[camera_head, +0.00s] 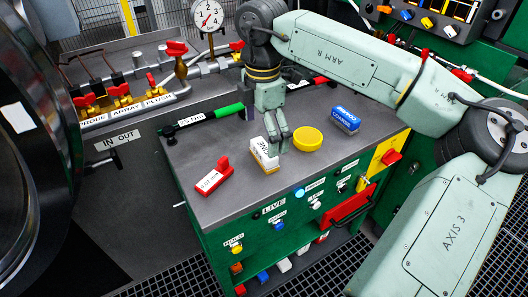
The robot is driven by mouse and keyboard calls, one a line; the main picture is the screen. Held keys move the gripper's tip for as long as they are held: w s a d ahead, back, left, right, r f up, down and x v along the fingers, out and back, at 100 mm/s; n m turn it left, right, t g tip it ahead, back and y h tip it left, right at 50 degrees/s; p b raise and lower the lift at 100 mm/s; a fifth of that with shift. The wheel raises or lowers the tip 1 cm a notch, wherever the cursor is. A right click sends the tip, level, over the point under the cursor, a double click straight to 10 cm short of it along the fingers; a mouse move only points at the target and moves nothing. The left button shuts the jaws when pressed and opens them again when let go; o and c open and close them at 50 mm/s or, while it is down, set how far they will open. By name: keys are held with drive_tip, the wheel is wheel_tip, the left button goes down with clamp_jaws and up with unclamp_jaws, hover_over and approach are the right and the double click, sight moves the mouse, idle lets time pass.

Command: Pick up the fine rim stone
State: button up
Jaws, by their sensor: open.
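The fine rim stone (263,158) is a small white block with a yellowish lower part and partly readable dark lettering. It lies on the grey top of the green cabinet (240,195), near the middle. My gripper (280,146) points down at the stone's right end, with its fingers open. The fingers overlap the stone's right edge in this view. I cannot tell whether they touch it or stand around it.
A blue block marked coarse (346,119) lies further right. A red block with a white label (214,177) is at front left. A green-handled tool (212,116) lies behind. Pipes and valves line the back left.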

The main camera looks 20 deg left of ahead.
sight(264, 148)
wheel_tip(264, 148, down, 5)
drive_tip(key=shift+d+f+p, duration=0.15)
drive_tip(key=shift+p, duration=0.7)
drive_tip(key=c, duration=1.6)
drive_tip(key=shift+r, duration=0.2)
